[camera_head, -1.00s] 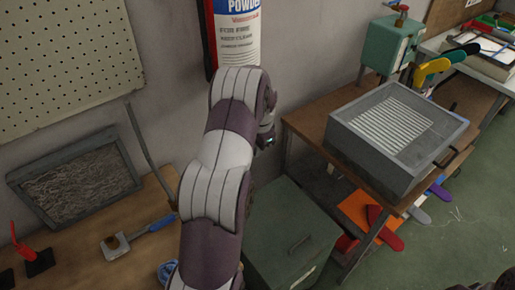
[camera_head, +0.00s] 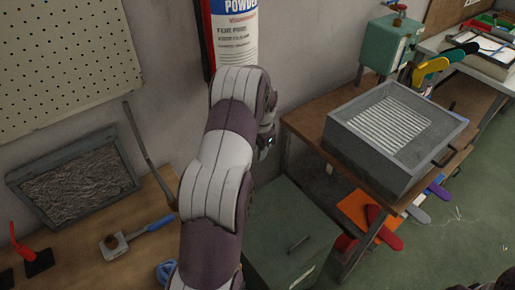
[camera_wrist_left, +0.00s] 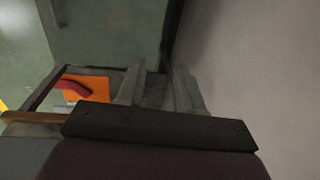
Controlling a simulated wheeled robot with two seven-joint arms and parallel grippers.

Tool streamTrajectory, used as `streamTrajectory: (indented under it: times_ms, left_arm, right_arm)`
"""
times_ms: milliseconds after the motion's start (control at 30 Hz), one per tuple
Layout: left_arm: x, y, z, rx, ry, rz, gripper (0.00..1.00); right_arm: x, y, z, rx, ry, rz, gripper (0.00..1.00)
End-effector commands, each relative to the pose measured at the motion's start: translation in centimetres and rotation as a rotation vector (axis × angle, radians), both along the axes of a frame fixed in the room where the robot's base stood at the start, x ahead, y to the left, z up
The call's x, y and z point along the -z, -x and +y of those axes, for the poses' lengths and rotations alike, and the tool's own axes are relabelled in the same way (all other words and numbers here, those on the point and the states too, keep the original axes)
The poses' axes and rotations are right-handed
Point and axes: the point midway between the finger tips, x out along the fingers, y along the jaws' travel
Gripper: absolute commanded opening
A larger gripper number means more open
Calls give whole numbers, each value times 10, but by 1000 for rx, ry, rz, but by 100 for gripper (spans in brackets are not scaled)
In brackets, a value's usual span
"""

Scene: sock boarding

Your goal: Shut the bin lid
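The bin is a dark green box with a flat green lid (camera_head: 285,220) and a dark bar handle (camera_head: 299,243), low beside the wooden table. The lid appears to lie down over the box; whether a small gap remains cannot be told. My left gripper (camera_head: 266,142) is above and behind the bin, near the wall, apart from the lid. In the left wrist view its two fingers (camera_wrist_left: 157,88) are spread with nothing between them. A green surface that looks like the lid (camera_wrist_left: 105,30) lies beyond them. My right gripper does not show.
A grey tray box (camera_head: 350,145) stands on the wooden table right of the bin. A red extinguisher (camera_head: 235,35) is on the wall behind my arm. A workbench (camera_head: 85,245) with tools and a framed tray (camera_head: 75,183) is at left. Green floor (camera_head: 440,240) is open at right.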

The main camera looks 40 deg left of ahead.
Motion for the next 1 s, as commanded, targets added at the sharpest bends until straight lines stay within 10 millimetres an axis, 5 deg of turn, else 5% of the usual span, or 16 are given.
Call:
streamTrajectory:
  times_ms: [167,367,533,1000]
  left_arm:
    - [-19,0,-2,0,-2,-4,36]
    - [-73,1,-8,0,-2,-5,36]
    - [-119,3,-12,0,1,-1,36]
    - [-125,4,-14,0,1,0,36]
  right_arm:
    - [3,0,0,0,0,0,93]
    - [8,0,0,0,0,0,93]
    - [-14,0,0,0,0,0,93]
    - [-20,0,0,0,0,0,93]
